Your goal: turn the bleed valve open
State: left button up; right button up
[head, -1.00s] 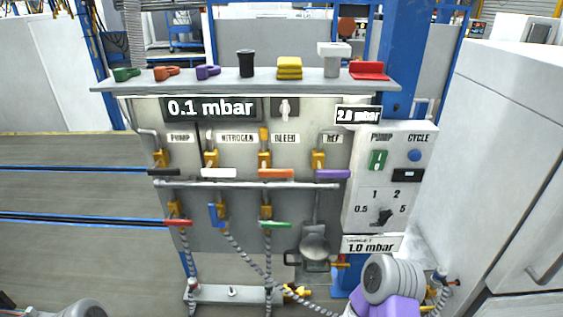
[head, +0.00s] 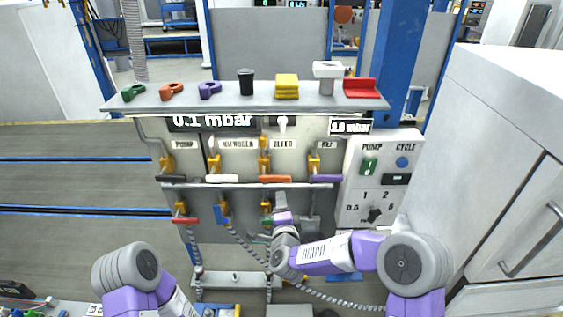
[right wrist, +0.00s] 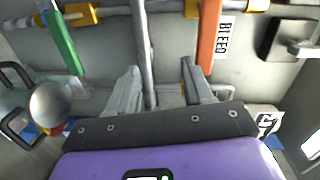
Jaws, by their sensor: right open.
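The bleed valve has an orange handle (head: 275,179) under the BLEED label, on a yellow body (head: 264,161) in the head view. The handle lies level, across the vertical pipe. My right gripper (head: 281,196) is just below the handle, open and empty. In the right wrist view, the orange handle (right wrist: 208,35) lies beyond the right-hand finger, beside the BLEED label (right wrist: 225,37). The open right gripper (right wrist: 160,72) has a grey pipe (right wrist: 143,45) beyond the gap between its fingers. I cannot tell whether it touches anything. My left gripper is out of view.
White (head: 222,178) and purple (head: 326,178) handles flank the orange one. A green handle (right wrist: 62,42) sits lower, left in the wrist view. A shelf (head: 220,105) with loose items overhangs the panel. A control box (head: 350,160) stands to the right. Hoses hang below.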

aim_at(281, 180)
jog(key=r, duration=0.1)
jog(key=r+m, duration=0.1)
jog(key=r, duration=0.1)
jog(key=r+m+t, duration=0.1)
jog(key=r, duration=0.1)
jog(key=shift+w+a+r+h, duration=0.2)
jog(key=shift+w+h, duration=0.15)
jog(key=shift+h, duration=0.05)
jog(key=shift+w+r+p, duration=0.15)
jog(key=shift+w+p, duration=0.15)
jog(key=shift+w, duration=0.05)
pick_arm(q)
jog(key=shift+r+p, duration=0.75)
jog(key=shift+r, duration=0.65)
pick_arm(e)
jog(key=shift+w, duration=3.4)
grip_shut()
